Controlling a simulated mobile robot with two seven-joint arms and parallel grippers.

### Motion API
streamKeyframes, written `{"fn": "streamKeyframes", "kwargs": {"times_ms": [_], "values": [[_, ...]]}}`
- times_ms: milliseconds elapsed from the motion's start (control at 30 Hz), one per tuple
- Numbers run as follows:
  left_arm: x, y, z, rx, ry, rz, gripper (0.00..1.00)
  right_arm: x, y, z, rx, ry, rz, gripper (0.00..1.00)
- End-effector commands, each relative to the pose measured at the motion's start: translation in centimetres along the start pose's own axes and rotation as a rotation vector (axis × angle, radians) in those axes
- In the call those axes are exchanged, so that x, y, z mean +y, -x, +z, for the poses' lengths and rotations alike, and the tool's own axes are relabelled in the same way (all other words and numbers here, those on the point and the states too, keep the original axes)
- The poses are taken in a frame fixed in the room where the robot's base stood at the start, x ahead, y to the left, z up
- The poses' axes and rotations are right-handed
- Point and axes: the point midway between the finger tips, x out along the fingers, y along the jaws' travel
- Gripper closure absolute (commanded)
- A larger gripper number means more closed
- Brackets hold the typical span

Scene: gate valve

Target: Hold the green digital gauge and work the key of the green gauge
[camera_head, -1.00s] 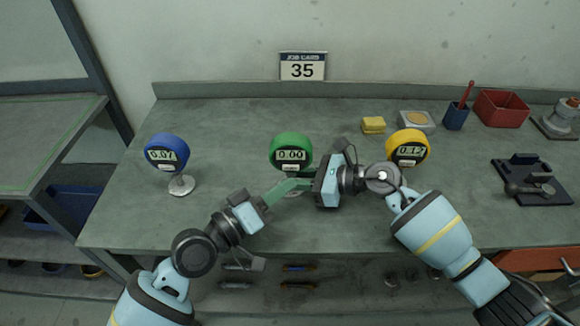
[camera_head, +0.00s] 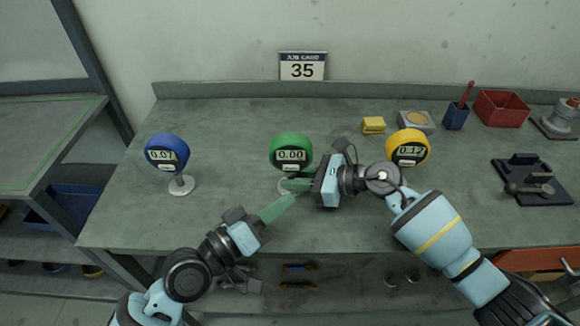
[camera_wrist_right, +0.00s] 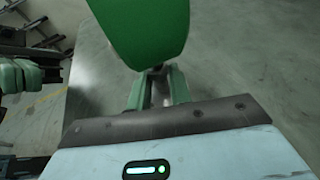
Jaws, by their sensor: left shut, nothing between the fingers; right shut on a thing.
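The green digital gauge (camera_head: 290,148) stands upright on its round base (camera_head: 285,188) at the middle of the bench, its display reading 0.00. A pale key (camera_head: 291,167) shows below the display. My right gripper (camera_head: 288,184) is shut on the gauge's stem from the right. In the right wrist view the green gauge body (camera_wrist_right: 145,25) rises above the fingers, with the stem (camera_wrist_right: 158,72) between them. My left gripper (camera_head: 290,199) is shut and empty, its fingertips lower than the key and just in front of the base. Its green fingers also show in the right wrist view (camera_wrist_right: 28,76).
A blue gauge (camera_head: 166,150) reading 0.07 stands at the left, and a yellow gauge (camera_head: 408,147) stands close behind my right wrist. A job card (camera_head: 303,66) reads 35. A sponge, cup and red box (camera_head: 502,110) stand back right. The bench between blue and green gauges is clear.

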Motion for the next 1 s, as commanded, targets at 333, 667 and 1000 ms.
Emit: {"fn": "streamKeyframes", "kwargs": {"times_ms": [333, 667, 1000], "values": [[0.0, 0.0, 0.0, 0.000, 0.000, 0.000, 1.00, 0.0, 0.0, 0.0, 0.000, 0.000, 0.001, 0.57], [0.0, 0.0, 0.0, 0.000, 0.000, 0.000, 1.00, 0.0, 0.2, 0.0, 0.000, 0.000, 0.000, 0.54], [0.0, 0.0, 0.0, 0.000, 0.000, 0.000, 1.00, -0.1, 4.8, -0.1, 0.003, 0.001, -0.002, 0.54]]}}
